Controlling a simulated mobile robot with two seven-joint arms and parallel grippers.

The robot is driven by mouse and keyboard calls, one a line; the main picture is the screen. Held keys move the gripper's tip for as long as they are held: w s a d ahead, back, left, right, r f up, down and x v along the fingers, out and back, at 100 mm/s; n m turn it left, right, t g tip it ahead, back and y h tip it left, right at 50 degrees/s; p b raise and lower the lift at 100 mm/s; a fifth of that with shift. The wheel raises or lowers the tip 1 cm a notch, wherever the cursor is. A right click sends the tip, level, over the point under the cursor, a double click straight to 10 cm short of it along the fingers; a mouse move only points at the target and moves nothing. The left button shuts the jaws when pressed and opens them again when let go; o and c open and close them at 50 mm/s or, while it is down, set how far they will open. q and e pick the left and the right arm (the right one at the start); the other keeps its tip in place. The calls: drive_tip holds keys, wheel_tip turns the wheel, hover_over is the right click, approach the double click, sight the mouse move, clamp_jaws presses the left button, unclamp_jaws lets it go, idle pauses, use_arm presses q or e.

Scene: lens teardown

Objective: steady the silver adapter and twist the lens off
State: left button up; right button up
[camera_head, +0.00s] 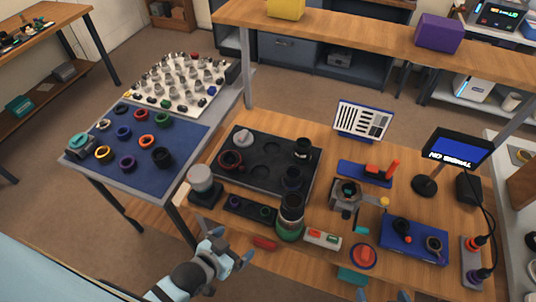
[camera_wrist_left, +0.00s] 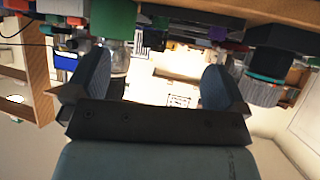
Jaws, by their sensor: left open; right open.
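A dark, upright lens stack (camera_head: 291,212) with a pale silvery band near its top stands on a green base (camera_head: 289,235) at the front middle of the wooden table. I cannot clearly tell the silver adapter from the lens in it. My left gripper (camera_head: 232,246) is open and empty, in front and left of the stack, apart from it. In the left wrist view its two fingers (camera_wrist_left: 157,80) are spread, with the green base (camera_wrist_left: 112,18) upside down beyond them. My right gripper (camera_head: 383,295) is open at the bottom edge, mostly cut off.
A grey-topped knob device (camera_head: 201,180) stands left of the stack. A black tray (camera_head: 267,178) with rings and lens parts lies behind it. A metal clamp-like fixture (camera_head: 346,194), a red button (camera_head: 363,256) and a blue tray (camera_head: 398,250) crowd the right. A blue mat (camera_head: 185,142) holds several rings.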

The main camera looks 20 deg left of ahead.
use_arm(q)
drive_tip(key=m+t+h, duration=0.4)
drive_tip(key=h, duration=0.3)
approach(282, 219)
drive_tip(key=w, duration=0.2)
drive_tip(key=x, duration=0.7)
drive_tip(key=f+x, duration=0.1)
drive_tip(key=x, duration=0.3)
drive_tip(key=shift+w+d, duration=0.1)
drive_tip(key=shift+d, duration=0.45)
drive_tip(key=shift+c, duration=0.5)
drive_tip(key=c, duration=0.7)
drive_tip(key=o, duration=0.8)
